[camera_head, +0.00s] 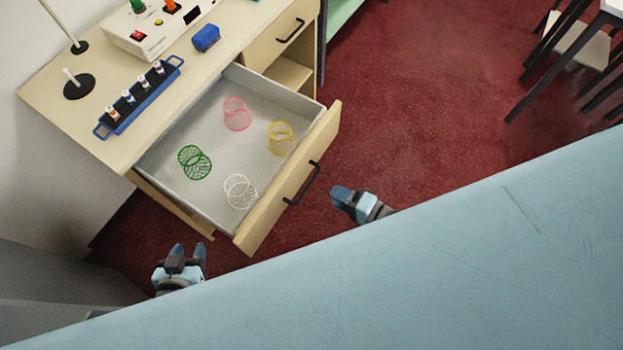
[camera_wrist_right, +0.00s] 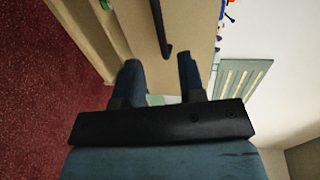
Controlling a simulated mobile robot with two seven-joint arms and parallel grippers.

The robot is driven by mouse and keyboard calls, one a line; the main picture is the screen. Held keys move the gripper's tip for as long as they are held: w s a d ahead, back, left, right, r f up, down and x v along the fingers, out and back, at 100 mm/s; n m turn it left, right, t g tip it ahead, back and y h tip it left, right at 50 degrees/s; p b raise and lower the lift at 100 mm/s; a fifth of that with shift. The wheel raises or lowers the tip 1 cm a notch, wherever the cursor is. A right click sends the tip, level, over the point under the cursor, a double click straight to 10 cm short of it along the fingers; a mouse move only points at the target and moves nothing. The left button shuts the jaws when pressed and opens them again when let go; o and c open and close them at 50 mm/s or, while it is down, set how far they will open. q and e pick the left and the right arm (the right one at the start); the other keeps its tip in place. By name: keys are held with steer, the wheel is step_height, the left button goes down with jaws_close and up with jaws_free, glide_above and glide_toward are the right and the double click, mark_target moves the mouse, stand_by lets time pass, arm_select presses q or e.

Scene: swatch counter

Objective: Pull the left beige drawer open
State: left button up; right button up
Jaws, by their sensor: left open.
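The left beige drawer (camera_head: 268,217) is pulled well out from the desk, with its grey inside showing. Its black bar handle (camera_head: 302,184) is on the front panel and also shows in the right wrist view (camera_wrist_right: 161,28). My right gripper (camera_head: 338,198) is just right of the handle and apart from it. In the right wrist view its two fingers (camera_wrist_right: 159,62) are spread, with the handle beyond their tips and nothing between them. My left gripper (camera_head: 188,250) is open and empty, below the drawer's front corner in the head view.
Pink (camera_head: 236,113), yellow (camera_head: 281,138), green (camera_head: 194,162) and white (camera_head: 240,191) wire cups are in the drawer. A second drawer (camera_head: 280,38) beside it is shut. A blue rack (camera_head: 139,98) of small bottles is on the desktop.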

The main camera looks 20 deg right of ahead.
mark_target(309, 182)
steer(key=x, duration=0.9)
steer(key=shift+w+a, duration=0.15)
jaws_close()
steer(key=shift+w, duration=0.1)
